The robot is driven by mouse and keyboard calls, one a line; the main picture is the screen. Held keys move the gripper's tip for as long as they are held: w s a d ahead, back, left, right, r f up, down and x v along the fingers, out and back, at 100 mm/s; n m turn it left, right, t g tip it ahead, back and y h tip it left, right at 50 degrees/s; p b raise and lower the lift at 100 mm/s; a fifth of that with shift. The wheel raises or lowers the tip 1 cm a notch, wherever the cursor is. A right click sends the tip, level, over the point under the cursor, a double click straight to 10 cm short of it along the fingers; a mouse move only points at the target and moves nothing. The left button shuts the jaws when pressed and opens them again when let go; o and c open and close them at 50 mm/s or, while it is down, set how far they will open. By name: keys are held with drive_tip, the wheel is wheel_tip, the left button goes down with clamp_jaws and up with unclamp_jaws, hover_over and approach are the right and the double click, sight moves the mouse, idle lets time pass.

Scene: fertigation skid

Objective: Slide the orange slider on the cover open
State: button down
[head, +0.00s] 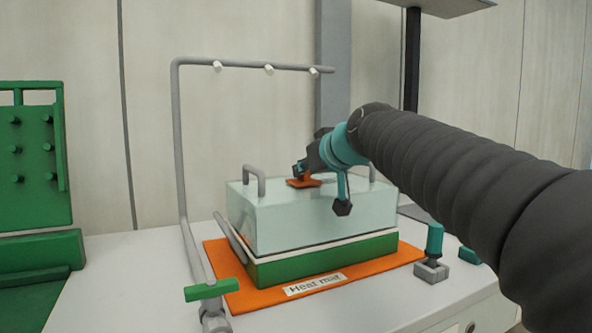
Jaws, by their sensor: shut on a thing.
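The cover (290,218) is a pale, translucent box lid with grey handles on its top. It sits on a green tray (325,262). The orange slider (298,183) is on the top of the cover, near its middle. My gripper (301,172) comes down from the right, with its fingertips at the slider and shut on it. The wrist hides part of the cover's top behind it and most of the far handle.
The tray stands on an orange heat mat (232,285). A grey pipe frame with white nozzles (268,69) arches over the left and back. A green-handled valve (211,290) is at front left, and a teal-handled part (434,240) stands right. A green pegged panel (38,150) is far left.

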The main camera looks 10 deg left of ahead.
drive_tip(key=c, duration=1.1)
unclamp_jaws()
drive_tip(key=v, duration=1.2)
